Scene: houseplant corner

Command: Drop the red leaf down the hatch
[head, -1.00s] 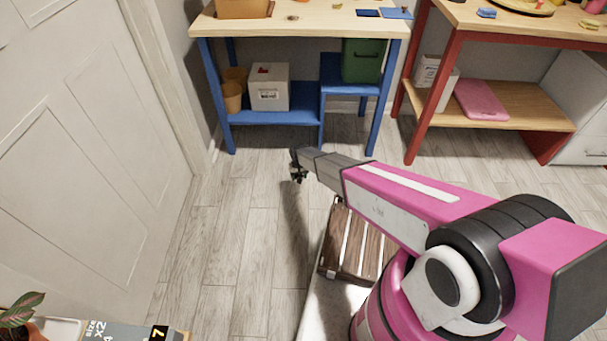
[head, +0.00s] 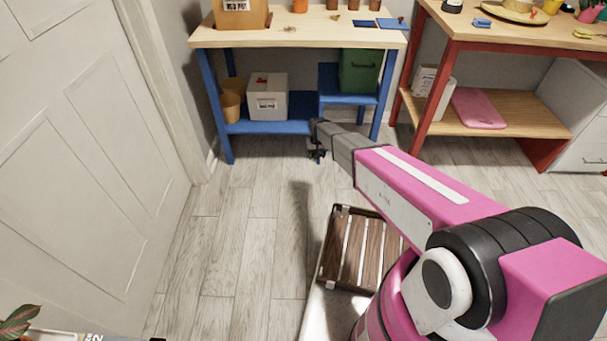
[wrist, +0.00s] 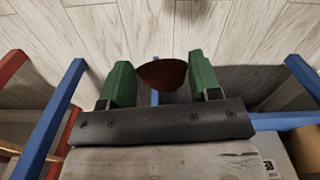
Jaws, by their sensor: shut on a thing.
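My gripper (wrist: 161,82) has green fingers and is shut on a dark reddish-brown, rounded piece (wrist: 162,73), which looks like the red leaf, in the wrist view.
A red-framed bench (head: 470,45) stands right. A slatted wooden crate (head: 338,250) is beneath my arm.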

